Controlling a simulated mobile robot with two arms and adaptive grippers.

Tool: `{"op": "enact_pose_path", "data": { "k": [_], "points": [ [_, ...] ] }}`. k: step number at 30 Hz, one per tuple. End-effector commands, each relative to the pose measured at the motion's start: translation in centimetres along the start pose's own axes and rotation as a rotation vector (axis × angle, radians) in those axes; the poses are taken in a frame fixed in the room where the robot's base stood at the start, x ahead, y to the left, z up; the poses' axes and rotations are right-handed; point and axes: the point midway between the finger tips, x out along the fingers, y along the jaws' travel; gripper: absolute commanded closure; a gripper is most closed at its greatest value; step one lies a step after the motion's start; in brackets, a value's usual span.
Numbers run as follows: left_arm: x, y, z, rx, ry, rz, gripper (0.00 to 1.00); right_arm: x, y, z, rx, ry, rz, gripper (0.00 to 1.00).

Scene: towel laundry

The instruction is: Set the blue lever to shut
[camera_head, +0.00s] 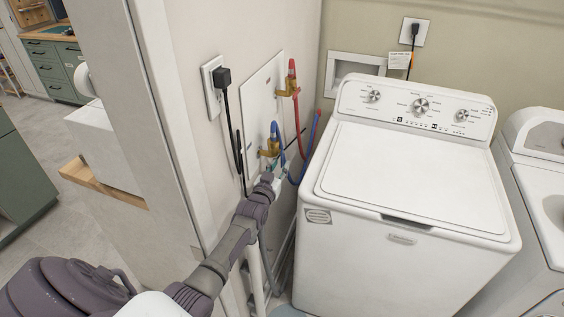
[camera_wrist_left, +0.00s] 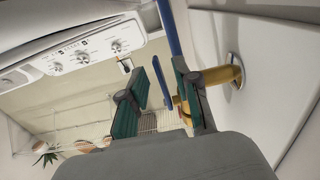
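The blue lever (camera_head: 275,130) is on the lower brass valve (camera_head: 268,147) on the white wall panel, left of the washer. My left gripper (camera_head: 279,165) is right at this valve, just below it, and partly covers the area in the head view. In the left wrist view, my left gripper (camera_wrist_left: 167,95) has its two green-padded fingers apart. The brass valve (camera_wrist_left: 222,77) is beside and behind the right finger. My right gripper is not in view.
A red lever (camera_head: 292,70) is on the upper brass valve, with a red hose. A white washer (camera_head: 400,180) stands close on the right. A black plug and cord (camera_head: 223,80) hang on the wall at the left. Hoses fill the narrow gap between wall and washer.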

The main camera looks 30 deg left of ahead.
Motion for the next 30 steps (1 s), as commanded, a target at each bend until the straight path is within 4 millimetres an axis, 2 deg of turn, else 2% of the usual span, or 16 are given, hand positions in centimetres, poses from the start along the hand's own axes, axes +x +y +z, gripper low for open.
{"op": "enact_pose_path", "data": {
  "k": [3,6,17,21,23,30],
  "points": [
    [1.5,0.1,0.0,-0.001,0.001,0.001,0.69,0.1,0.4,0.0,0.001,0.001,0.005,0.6],
    [2.1,0.0,0.0,-0.001,0.0,0.001,0.69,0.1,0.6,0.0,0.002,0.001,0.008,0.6],
    [2.4,0.0,0.1,-0.001,0.0,0.001,0.69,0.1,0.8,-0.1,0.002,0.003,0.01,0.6],
    [2.4,0.1,0.1,-0.001,0.0,0.001,0.92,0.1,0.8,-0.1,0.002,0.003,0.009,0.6],
    [2.4,0.1,0.1,-0.001,0.0,0.001,1.0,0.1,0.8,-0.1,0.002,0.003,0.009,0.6],
    [2.4,0.1,0.1,-0.001,-0.001,0.001,1.0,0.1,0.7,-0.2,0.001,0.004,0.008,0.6]
  ]
}}
